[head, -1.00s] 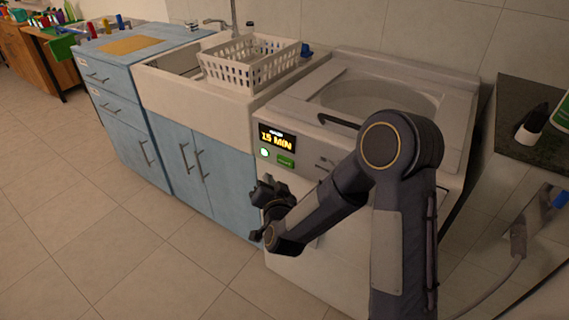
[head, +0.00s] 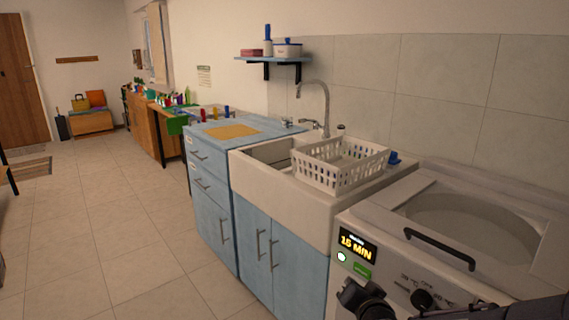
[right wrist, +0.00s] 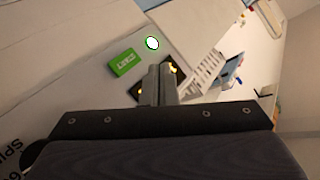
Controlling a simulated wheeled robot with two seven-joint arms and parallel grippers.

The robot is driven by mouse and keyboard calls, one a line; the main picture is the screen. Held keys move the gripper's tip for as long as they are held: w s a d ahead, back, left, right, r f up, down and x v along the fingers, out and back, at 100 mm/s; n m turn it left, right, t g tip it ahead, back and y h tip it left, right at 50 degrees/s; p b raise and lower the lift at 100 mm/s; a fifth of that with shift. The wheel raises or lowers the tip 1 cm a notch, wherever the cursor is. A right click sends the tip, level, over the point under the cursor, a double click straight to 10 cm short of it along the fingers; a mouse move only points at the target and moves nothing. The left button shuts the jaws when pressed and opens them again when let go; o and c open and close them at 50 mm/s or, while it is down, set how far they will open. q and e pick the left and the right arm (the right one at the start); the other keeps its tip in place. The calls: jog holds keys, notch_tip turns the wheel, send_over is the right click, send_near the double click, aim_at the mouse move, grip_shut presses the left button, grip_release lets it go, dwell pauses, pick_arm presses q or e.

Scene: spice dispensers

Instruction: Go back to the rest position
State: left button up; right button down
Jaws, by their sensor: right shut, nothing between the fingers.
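My right gripper (head: 366,296) shows at the bottom of the head view, in front of the white washing machine (head: 408,197). In the right wrist view its two fingers (right wrist: 159,84) are together with nothing between them. Beyond them are the machine's dark display, a lit round button (right wrist: 152,43) and a green button (right wrist: 124,62). In the head view the display (head: 356,246) reads "15 MIN" in yellow, with the lit round button (head: 341,257) below it. I cannot tell whether the fingers touch the panel. My left gripper is not in view.
A white sink (head: 250,159) with a white plastic basket (head: 342,178) stands beside the machine, then blue cabinets (head: 207,219). A wall shelf (head: 272,59) hangs above. Wooden cabinets (head: 147,125) and a door (head: 22,85) are farther back. The tiled floor (head: 112,235) at left is clear.

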jog(key=s+d+r+n+g+y, duration=0.15)
jog(key=s+g, duration=0.25)
jog(key=s, duration=1)
jog(key=s+d+n+g+y, duration=0.1)
jog(key=s+d+n+g, duration=0.2)
jog(key=s, duration=1.2)
notch_tip(320, 180, up, 16)
jog(key=s+a+g+p, duration=0.1)
jog(key=p, duration=1.5)
jog(key=shift+a+g, duration=0.15)
jog(key=shift+g, duration=0.15)
